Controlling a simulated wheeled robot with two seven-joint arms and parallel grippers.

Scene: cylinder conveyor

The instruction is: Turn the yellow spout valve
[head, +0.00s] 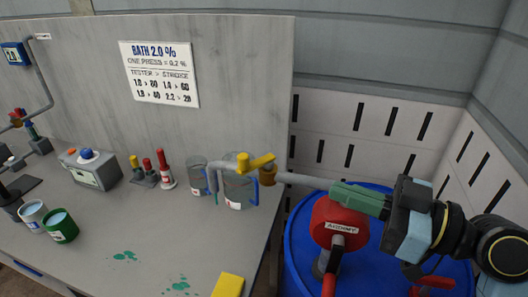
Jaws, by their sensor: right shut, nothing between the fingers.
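The yellow spout valve (256,162) is a lever handle on top of a grey spout pipe (300,180), at the centre of the head view. The lever points right and slightly away from the spout's bent end. The spout end hangs by a clear jug (240,188) on the bench. My right gripper (334,190) is shut and empty, its green fingers pointing left toward the valve. In the picture its tips overlap the pipe's right end, and I cannot tell whether they touch it. They are clearly apart from the yellow lever. My left gripper is not in view.
A blue drum (296,262) with a red pump head (336,222) stands below my right arm. On the grey bench are a second clear jug (196,178), a control box (95,170), cups and a yellow block (228,286). A panel with a sign (160,72) stands behind.

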